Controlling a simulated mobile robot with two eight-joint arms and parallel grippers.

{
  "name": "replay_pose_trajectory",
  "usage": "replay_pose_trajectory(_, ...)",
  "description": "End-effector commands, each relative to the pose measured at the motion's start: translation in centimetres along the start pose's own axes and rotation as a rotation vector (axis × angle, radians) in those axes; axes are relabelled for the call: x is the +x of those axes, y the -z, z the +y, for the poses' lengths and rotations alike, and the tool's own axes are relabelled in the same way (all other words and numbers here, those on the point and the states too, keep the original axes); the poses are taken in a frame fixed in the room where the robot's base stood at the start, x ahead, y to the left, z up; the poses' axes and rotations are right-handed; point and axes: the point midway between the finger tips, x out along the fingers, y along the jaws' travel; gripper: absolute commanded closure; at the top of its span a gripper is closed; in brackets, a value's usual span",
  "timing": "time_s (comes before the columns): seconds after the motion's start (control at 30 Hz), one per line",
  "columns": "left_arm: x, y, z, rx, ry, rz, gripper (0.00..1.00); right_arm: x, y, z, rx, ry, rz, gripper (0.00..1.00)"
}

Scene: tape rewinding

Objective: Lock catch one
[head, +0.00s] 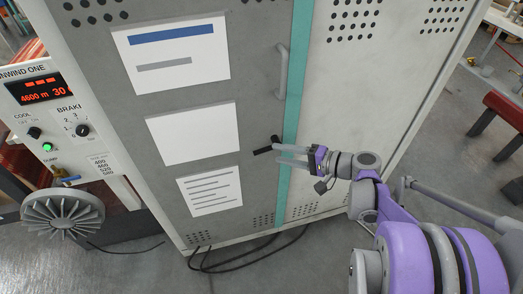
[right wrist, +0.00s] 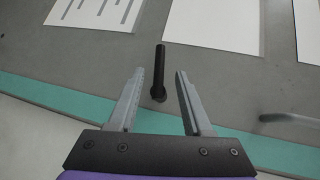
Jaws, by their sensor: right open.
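The catch (head: 263,150) is a small black lever on the grey cabinet door, beside the teal strip. In the head view it points left and slightly down from its pivot. In the right wrist view the catch (right wrist: 159,70) runs up from its round pivot, in the gap between my fingers. My right gripper (head: 277,153) is open at the lever, with a finger on either side in the wrist view (right wrist: 160,74). There is a visible gap on both sides; depth contact cannot be told. I see no label on the catch. My left gripper is out of view.
A grey door handle (head: 282,70) stands out above the catch. White label sheets (head: 193,140) are on the door. A control panel (head: 60,125) and a grey handwheel (head: 62,213) are at the left. Black cables (head: 240,263) lie on the floor. A red stool (head: 503,108) is at the right.

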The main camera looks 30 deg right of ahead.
Motion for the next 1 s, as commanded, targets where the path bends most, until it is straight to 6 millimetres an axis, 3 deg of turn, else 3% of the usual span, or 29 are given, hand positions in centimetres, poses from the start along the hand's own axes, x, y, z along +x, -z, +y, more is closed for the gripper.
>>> replay_pose_trajectory(0.1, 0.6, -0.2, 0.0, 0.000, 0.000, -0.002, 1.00, 2.6, -0.1, 0.1, 0.000, -0.001, -0.005, 0.50)
replay_pose_trajectory(0.3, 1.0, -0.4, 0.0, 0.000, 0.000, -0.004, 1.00, 5.5, -0.1, 0.1, 0.001, -0.001, -0.004, 0.50)
replay_pose_trajectory(0.73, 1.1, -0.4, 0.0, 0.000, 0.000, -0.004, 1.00, 6.7, 0.0, 0.0, 0.000, -0.002, 0.000, 0.50)
replay_pose_trajectory(0.77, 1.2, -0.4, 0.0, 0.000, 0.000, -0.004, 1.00, 6.7, 0.0, 0.0, 0.000, -0.002, 0.000, 0.52)
replay_pose_trajectory(1.0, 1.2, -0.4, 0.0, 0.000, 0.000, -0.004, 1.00, 6.6, 0.0, 0.0, 0.000, -0.002, 0.000, 0.95)
